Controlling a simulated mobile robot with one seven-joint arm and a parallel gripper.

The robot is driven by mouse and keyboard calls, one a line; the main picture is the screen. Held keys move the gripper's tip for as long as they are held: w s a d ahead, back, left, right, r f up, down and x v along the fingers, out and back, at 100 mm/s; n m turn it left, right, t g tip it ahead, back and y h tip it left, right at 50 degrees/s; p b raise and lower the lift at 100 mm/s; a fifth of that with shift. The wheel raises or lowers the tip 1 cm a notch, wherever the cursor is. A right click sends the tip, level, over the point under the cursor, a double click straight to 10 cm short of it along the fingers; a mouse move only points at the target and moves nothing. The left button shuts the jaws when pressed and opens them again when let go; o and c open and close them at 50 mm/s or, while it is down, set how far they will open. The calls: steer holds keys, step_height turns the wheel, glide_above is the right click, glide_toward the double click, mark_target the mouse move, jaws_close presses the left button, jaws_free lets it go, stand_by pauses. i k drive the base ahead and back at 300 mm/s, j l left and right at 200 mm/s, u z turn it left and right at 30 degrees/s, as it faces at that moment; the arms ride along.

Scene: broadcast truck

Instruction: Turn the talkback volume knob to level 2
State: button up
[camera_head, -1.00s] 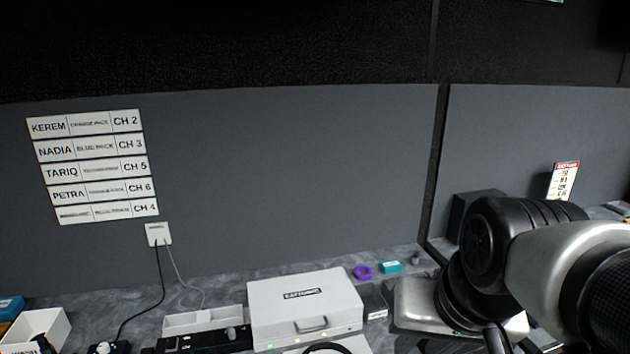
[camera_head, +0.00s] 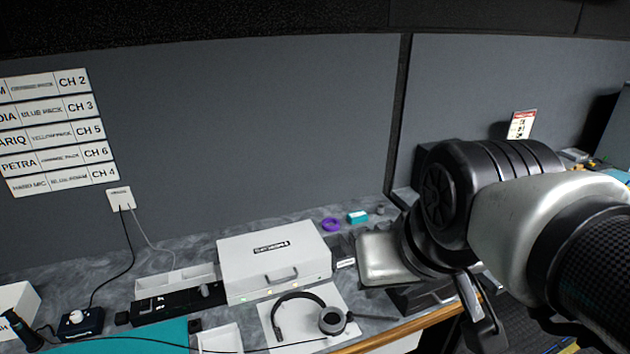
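A small black box with a round white knob (camera_head: 76,318) stands at the lower left of the counter, with a black cable running up to a wall plate. A black panel (camera_head: 165,305) farther right carries another small knob (camera_head: 205,290) and a slider-like part. I cannot read a talkback label or level marks on either, so I cannot tell which is the talkback knob. My gripper (camera_head: 478,312) hangs at the lower right, beyond the counter's front edge and well away from both knobs. Its fingers are partly hidden and their opening is unclear.
A white case (camera_head: 273,262) stands mid-counter, with a headset (camera_head: 310,312) on a white sheet before it. A purple ring (camera_head: 330,224) and teal box (camera_head: 357,217) lie behind. A teal mat (camera_head: 120,338) and white trays are left. Channel labels (camera_head: 58,130) hang on the wall.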

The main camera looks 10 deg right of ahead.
mark_target(77, 316)
steer(key=l, duration=0.35)
steer(key=j+z, duration=0.35)
steer(key=u, duration=2.15)
steer(key=j+z, duration=0.1)
steer(key=z, duration=0.25)
steer(key=i+j+z, duration=0.1)
steer(key=z, duration=0.25)
steer(key=i+j+z, duration=0.1)
steer(key=j+z, duration=0.15)
steer(key=j, duration=0.3)
steer(key=i+j+z, duration=0.1)
steer(key=j+z, duration=0.15)
steer(key=j, duration=0.35)
steer(key=j+z, duration=0.1)
steer(key=j, duration=0.95)
steer(key=i, duration=0.05)
